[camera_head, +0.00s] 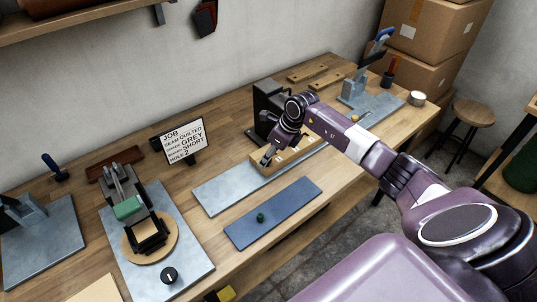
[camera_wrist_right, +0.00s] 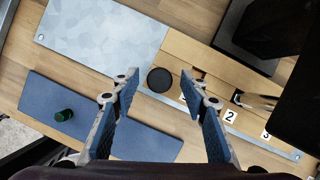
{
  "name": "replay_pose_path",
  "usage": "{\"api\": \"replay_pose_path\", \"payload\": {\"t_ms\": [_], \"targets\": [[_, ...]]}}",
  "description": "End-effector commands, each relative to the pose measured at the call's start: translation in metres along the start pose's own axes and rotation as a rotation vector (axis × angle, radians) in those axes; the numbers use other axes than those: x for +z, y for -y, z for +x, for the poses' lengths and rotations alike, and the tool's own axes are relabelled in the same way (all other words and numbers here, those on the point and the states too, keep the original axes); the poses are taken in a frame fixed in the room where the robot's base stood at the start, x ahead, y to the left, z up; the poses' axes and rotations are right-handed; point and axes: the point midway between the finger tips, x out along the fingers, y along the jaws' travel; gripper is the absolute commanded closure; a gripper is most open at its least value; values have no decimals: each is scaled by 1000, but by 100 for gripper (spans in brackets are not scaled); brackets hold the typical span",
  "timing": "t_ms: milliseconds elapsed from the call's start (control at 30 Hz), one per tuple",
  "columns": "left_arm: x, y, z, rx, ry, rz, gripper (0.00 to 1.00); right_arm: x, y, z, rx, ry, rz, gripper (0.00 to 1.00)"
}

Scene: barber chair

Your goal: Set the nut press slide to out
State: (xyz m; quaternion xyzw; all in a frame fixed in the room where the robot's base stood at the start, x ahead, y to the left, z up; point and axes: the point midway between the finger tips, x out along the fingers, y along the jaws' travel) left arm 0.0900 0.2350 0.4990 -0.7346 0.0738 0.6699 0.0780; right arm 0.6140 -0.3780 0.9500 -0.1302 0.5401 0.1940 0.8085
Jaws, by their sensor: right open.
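A light wooden slide block (camera_head: 290,156) with number labels lies on a long grey metal plate (camera_head: 225,192), below a dark press body (camera_head: 268,98). In the right wrist view the wooden block (camera_wrist_right: 195,52) runs diagonally, and labels 2 and 3 are readable. A round black knob (camera_wrist_right: 159,80) sits at its left end. My right gripper (camera_head: 268,157) is open above that end. In the right wrist view its fingertips (camera_wrist_right: 158,79) stand on either side of the knob, with visible gaps. I cannot tell their height above it. My left gripper is not in view.
A blue mat (camera_head: 275,220) with a small green knob (camera_head: 260,217) lies in front of the plate. A job sign (camera_head: 184,140) stands behind. Another fixture (camera_head: 125,205) is to the left, and a blue-handled press (camera_head: 378,45) is at the far right.

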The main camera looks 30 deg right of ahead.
Motion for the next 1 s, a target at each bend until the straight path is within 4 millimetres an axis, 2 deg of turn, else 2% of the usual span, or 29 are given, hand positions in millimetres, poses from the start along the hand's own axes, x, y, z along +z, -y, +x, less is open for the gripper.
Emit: {"api": "replay_pose_path", "payload": {"t_ms": [200, 567, 1000], "targets": [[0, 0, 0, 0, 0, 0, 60, 0, 0, 1, 0, 0, 0, 59], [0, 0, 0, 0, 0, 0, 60, 0, 0, 0, 0, 0, 1, 99], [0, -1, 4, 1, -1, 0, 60, 0, 0, 1, 0, 0, 1, 100]]}}
